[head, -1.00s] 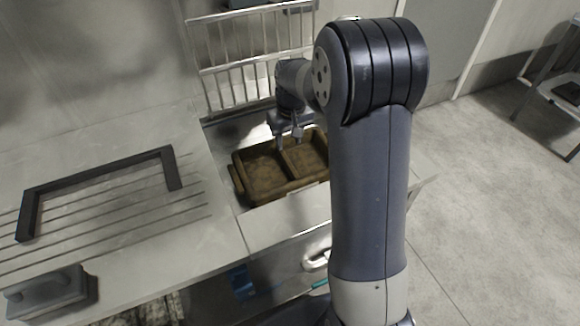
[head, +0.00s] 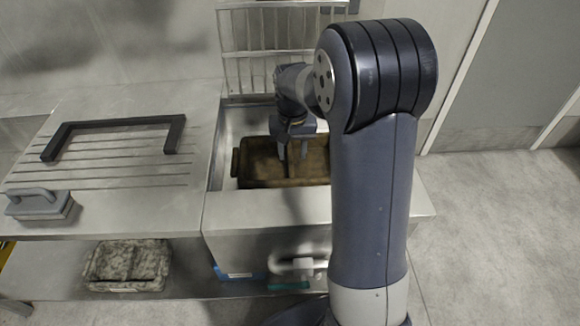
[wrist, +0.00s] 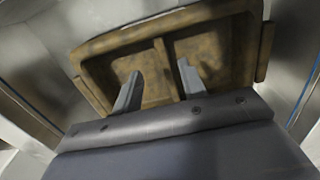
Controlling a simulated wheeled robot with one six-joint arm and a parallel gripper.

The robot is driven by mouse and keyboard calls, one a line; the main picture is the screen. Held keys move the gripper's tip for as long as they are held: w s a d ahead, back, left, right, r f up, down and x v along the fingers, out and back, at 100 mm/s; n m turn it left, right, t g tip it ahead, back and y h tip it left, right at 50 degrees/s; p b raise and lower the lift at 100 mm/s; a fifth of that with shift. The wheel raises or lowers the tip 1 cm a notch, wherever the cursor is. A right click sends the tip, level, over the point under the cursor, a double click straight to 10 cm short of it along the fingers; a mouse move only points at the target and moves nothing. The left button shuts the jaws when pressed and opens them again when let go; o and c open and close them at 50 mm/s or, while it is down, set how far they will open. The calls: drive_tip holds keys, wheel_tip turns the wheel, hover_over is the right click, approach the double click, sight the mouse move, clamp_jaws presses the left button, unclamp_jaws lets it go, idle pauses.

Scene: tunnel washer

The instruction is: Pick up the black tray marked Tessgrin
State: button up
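A brown, grimy two-compartment tray (head: 262,181) lies in the steel sink (head: 223,151). It fills much of the wrist view too (wrist: 215,50), with its divider and side handles showing. I see no Tessgrin marking and no tray that looks plainly black. My gripper (head: 292,154) hangs over the brown tray with its fingers pointing down. In the wrist view my gripper (wrist: 158,82) has its two fingers apart, one each side of the divider line, with nothing visibly held. I cannot tell whether the fingertips touch the tray.
A black U-shaped frame (head: 118,122) and a grey handled block (head: 38,204) lie on the ridged drainboard (head: 110,210). A speckled grey tray (head: 127,263) sits on the shelf below. A metal rack (head: 275,45) stands behind the sink. Open floor (head: 500,230) lies to the right.

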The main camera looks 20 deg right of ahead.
sight(291, 173)
drive_tip(key=f+b, duration=0.1)
drive_tip(key=f, duration=0.8)
drive_tip(key=shift+w, duration=0.2)
drive_tip(key=shift+c, duration=0.2)
clamp_jaws()
